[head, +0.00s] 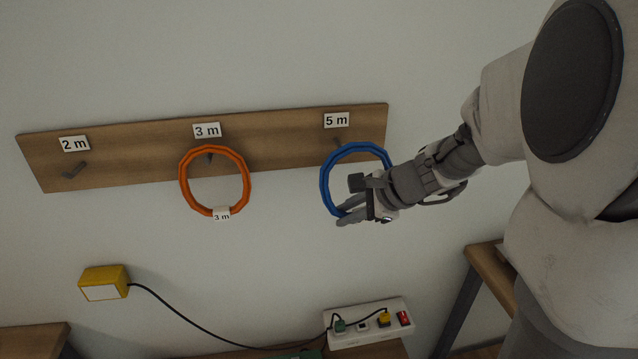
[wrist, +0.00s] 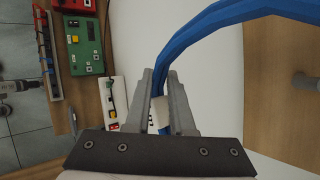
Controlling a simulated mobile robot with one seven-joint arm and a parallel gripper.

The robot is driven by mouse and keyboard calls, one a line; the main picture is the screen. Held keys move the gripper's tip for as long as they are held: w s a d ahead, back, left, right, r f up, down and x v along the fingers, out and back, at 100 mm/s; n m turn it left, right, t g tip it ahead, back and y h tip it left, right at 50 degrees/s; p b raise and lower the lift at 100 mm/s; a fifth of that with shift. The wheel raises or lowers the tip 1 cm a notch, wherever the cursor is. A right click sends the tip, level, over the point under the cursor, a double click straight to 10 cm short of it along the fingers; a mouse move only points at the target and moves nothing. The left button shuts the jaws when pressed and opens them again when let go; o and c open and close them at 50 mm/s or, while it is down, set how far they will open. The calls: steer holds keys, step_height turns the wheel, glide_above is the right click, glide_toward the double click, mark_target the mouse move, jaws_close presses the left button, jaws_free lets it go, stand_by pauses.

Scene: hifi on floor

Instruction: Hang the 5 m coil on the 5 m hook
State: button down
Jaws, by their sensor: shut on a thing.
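A blue coil (head: 326,178) is held by my gripper (head: 347,217) at its lower part, in front of the wall below the 5 m label (head: 336,120). The 5 m hook (head: 338,142) shows just above the top of the coil in the head view; I cannot tell whether the coil is around it. In the wrist view the blue coil (wrist: 205,38) runs down between the two fingers of my gripper (wrist: 160,90). A white tag (wrist: 157,112) sits on the coil between the fingers, its text not readable.
An orange coil (head: 184,181) tagged 3 m hangs at the 3 m hook (head: 209,157) on the wooden board (head: 280,135). The 2 m hook (head: 75,169) is bare. Below are a yellow lamp (head: 104,283), a cable and a power strip (head: 368,323).

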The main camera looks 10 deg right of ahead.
steer(key=shift+w+f, duration=0.35)
steer(key=shift+w, duration=1)
steer(key=shift+w+f, duration=0.35)
steer(key=shift+w, duration=0.95)
steer(key=shift+w+f, duration=0.35)
steer(key=shift+w, duration=1)
steer(key=c, duration=0.7)
jaws_free()
